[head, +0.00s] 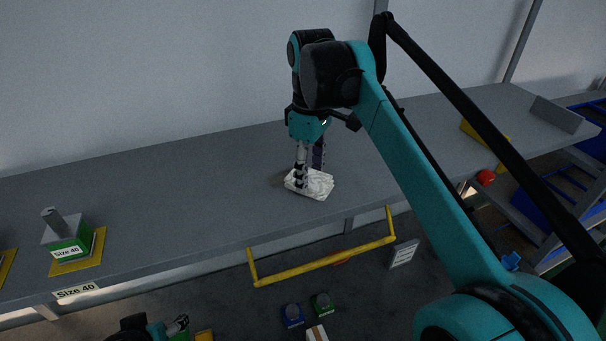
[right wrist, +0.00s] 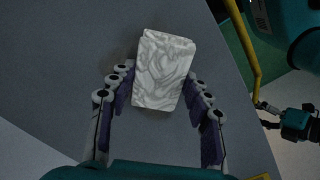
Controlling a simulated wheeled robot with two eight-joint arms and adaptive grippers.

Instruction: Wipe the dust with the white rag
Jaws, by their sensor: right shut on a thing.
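The white rag (head: 318,187) lies flat on the grey bench top, below my right gripper (head: 308,178). In the right wrist view the rag (right wrist: 163,70) is a pale, grey-veined pad between the two fingers, reaching past their tips. My right gripper (right wrist: 160,95) points down and is shut on the rag. A faint darker, brownish patch, perhaps the dust (head: 278,180), shows just left of the rag; the rag and gripper may hide more of it. My left gripper (head: 180,323) is low at the bottom left, below the bench edge, and its jaws are too small to read.
A yellow rail (head: 325,263) runs along the front edge. A yellow piece (head: 478,138) and a grey block (head: 556,113) are at the right. The bench around the rag is clear.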

